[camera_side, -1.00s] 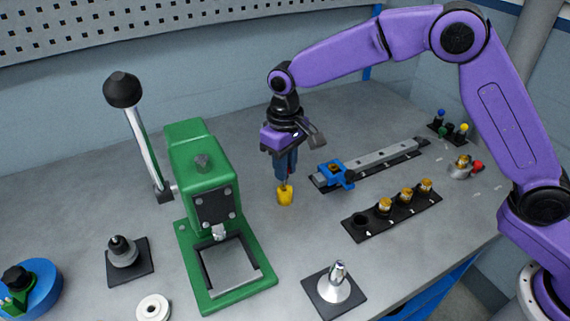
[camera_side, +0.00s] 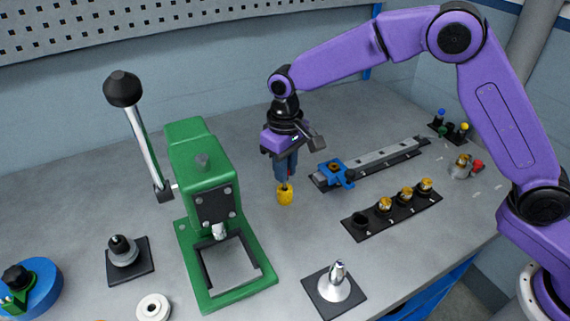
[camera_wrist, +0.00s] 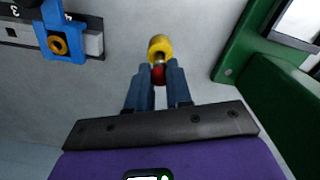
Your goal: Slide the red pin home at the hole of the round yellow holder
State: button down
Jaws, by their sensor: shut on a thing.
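My gripper (camera_wrist: 159,80) points down over the bench between the green press and the blue slide. It is shut on the red pin (camera_wrist: 158,74), whose rounded red end shows between the fingertips in the wrist view. The round yellow holder (camera_wrist: 160,47) shows just past the fingertips, in line with the pin. In the side view the yellow holder (camera_side: 285,196) is directly below the fingertips (camera_side: 285,179), and the fingers hide the red pin. I cannot tell how far the pin is inside the holder's hole.
The green press (camera_side: 205,185) with its tall lever stands close on the left. A blue clamp (camera_side: 336,174) on a grey rail and a black strip (camera_side: 392,218) with brass parts lie to the right. A silver cone (camera_side: 336,286) stands in front.

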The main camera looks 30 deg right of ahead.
jog(key=shift+f, duration=1)
jog(key=shift+f, duration=0.35)
jog(key=shift+f, duration=0.2)
jog(key=shift+f, duration=0.1)
dwell(0.3)
jog(key=c, duration=0.9)
grip_release()
jog(key=shift+c, duration=0.2)
notch_tip(320, 180, up, 18)
jog(key=shift+f, duration=0.25)
